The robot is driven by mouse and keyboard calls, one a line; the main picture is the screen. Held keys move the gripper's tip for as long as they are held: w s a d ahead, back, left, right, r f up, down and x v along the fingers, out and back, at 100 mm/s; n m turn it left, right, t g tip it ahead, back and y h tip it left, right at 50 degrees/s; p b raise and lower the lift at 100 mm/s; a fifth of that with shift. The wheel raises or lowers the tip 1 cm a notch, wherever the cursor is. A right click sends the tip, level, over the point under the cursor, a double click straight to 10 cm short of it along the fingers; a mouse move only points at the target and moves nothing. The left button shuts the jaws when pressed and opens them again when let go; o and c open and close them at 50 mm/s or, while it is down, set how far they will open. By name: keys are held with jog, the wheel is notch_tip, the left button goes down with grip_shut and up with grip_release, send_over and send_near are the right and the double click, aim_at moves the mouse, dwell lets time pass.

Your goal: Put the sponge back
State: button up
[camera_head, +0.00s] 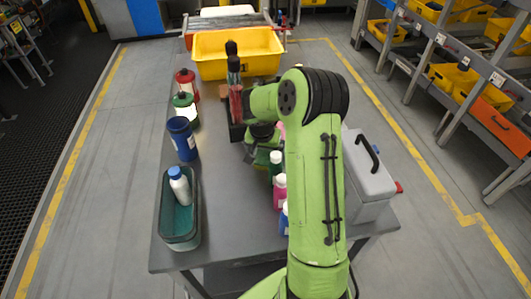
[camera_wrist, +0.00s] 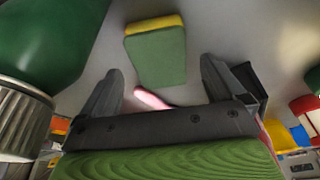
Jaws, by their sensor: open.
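The sponge (camera_wrist: 157,52), green with a yellow layer, shows in the wrist view on a grey surface, beyond my fingertips. My gripper (camera_wrist: 163,72) is open, with nothing seen held between its fingers. The sponge looks apart from both fingers. In the head view my gripper (camera_head: 262,138) is over the middle of the table, mostly hidden by my arm. A small pink thing (camera_wrist: 152,98) shows between the fingers, partly hidden.
Bottles, one pink (camera_head: 280,192), stand beside my arm. A dark caddy (camera_head: 237,132) is behind them. A teal basket (camera_head: 180,243) holds a bottle at front left. A grey toolbox (camera_head: 368,185) is right; a yellow bin (camera_head: 220,68) is behind. The table's front middle is clear.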

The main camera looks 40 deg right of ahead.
jog(key=s+a+r+n+t, duration=0.1)
jog(key=s+a+r+n, duration=0.1)
jog(key=s+a+r, duration=0.4)
jog(key=s+a+r+n+p, duration=0.1)
jog(key=s+a+r, duration=0.15)
jog(key=r, duration=0.55)
jog(key=s+a+r+n+t, duration=0.1)
jog(key=s+a+r+n, duration=0.15)
jog(key=a+r, duration=0.3)
jog(key=s+a+r+n+y, duration=0.1)
jog(key=s+a+n, duration=0.1)
jog(key=s, duration=0.5)
jog(key=s+a+r+n+t+y, duration=0.1)
jog(key=s+a, duration=0.3)
jog(key=s, duration=0.4)
jog(key=shift+a+n+y, duration=0.3)
jog(key=shift+a+n, duration=0.1)
jog(key=shift+n, duration=0.15)
